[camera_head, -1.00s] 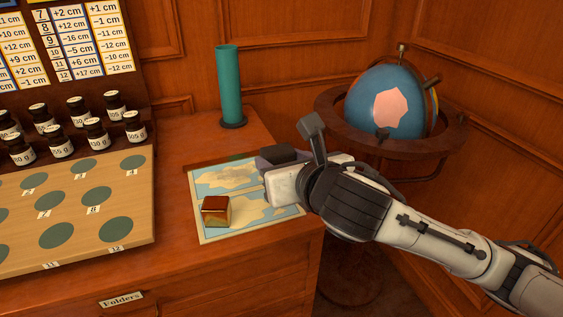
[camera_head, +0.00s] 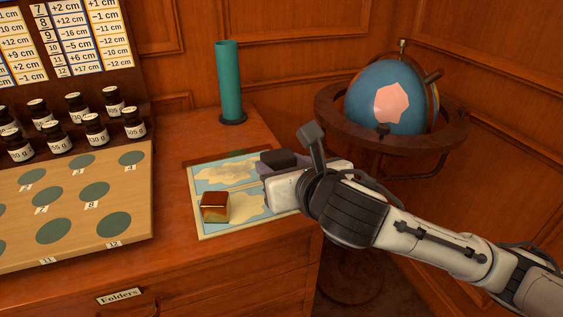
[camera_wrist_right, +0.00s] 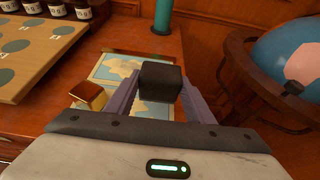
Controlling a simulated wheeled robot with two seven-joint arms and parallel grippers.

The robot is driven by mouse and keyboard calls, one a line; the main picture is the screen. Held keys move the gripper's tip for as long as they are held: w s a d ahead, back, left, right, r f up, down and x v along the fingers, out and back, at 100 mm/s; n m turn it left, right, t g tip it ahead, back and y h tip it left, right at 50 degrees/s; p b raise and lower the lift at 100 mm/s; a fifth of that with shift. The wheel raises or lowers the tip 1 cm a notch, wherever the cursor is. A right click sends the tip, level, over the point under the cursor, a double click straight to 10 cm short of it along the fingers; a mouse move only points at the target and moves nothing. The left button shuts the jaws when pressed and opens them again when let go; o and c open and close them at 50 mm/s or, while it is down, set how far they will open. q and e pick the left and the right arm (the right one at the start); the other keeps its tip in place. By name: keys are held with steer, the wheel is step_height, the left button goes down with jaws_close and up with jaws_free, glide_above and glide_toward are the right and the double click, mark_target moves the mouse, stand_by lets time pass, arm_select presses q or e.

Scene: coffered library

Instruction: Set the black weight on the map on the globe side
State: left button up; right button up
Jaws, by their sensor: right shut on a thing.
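The black weight (camera_head: 278,159) is a dark block over the right-hand, globe-side part of the map. It also shows in the right wrist view (camera_wrist_right: 160,83), between the two fingers. My right gripper (camera_head: 270,168) is shut on it; in the wrist view the fingers (camera_wrist_right: 160,98) press on its sides. The pale blue and cream map (camera_head: 235,173) lies flat on the cabinet top. I cannot tell whether the weight touches the map. The blue globe (camera_head: 385,98) with a pink patch stands to the right. My left gripper is not in view.
A shiny gold-brown block (camera_head: 214,207) sits on the map's left part. A teal cylinder (camera_head: 228,82) stands behind the map. A wooden board (camera_head: 70,205) with green circles and several dark jars (camera_head: 95,130) is at left. The globe's dark ring (camera_head: 440,135) is close to my wrist.

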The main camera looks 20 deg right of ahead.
steer(key=shift+f+b, duration=0.5)
steer(key=shift+f, duration=0.65)
steer(key=shift+f+b, duration=0.8)
steer(key=shift+f, duration=1.05)
steer(key=shift+f, duration=0.4)
